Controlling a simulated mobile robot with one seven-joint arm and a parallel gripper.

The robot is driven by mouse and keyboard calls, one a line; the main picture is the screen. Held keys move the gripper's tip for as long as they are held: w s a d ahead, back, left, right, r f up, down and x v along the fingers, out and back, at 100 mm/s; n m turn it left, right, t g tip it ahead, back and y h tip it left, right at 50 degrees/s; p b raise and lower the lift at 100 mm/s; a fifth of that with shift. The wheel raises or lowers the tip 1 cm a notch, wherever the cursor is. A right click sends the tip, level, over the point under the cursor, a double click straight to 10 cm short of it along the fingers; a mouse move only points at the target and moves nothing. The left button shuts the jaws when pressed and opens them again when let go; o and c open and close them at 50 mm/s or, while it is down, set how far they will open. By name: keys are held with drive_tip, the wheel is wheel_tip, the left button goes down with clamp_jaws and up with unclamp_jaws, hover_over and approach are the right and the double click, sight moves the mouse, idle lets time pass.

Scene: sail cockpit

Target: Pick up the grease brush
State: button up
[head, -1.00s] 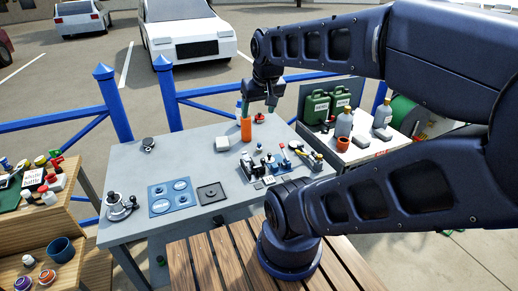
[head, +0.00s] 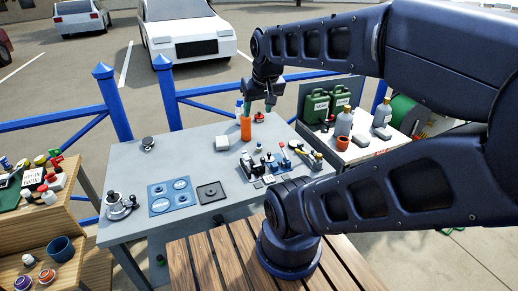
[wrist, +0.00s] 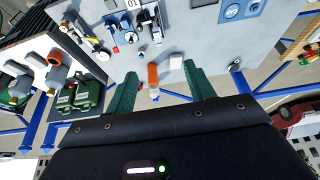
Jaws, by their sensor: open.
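I cannot single out the grease brush with certainty. My gripper (head: 257,108) is open and empty, fingers down, above the back of the table by an orange cylinder (head: 246,130). In the wrist view my green fingers (wrist: 160,72) are spread apart, and the orange cylinder (wrist: 153,76) shows between them, beyond the tips. The holder's tools lie off to one side.
A white block (head: 222,143) sits left of the holder. Green cans (head: 316,106) and bottles stand on the right-hand table. The table's left middle is clear.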

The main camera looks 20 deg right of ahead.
drive_tip(key=w+d+f+n+g+h, duration=0.1)
drive_tip(key=w+d+f+n, duration=0.25)
drive_tip(key=w+n, duration=0.4)
drive_tip(key=n+g+h, duration=0.1)
drive_tip(key=n+g, duration=0.1)
drive_tip(key=n, duration=1.5)
approach(259, 143)
drive_tip(key=f, duration=0.1)
drive_tip(key=shift+h, duration=0.3)
drive_tip(key=shift+a+x, duration=0.1)
drive_tip(key=shift+x, duration=2.45)
drive_tip(key=shift+a+x, duration=0.15)
drive_tip(key=shift+x, duration=2.4)
drive_tip(key=shift+w, duration=0.15)
drive_tip(key=c, duration=1.1)
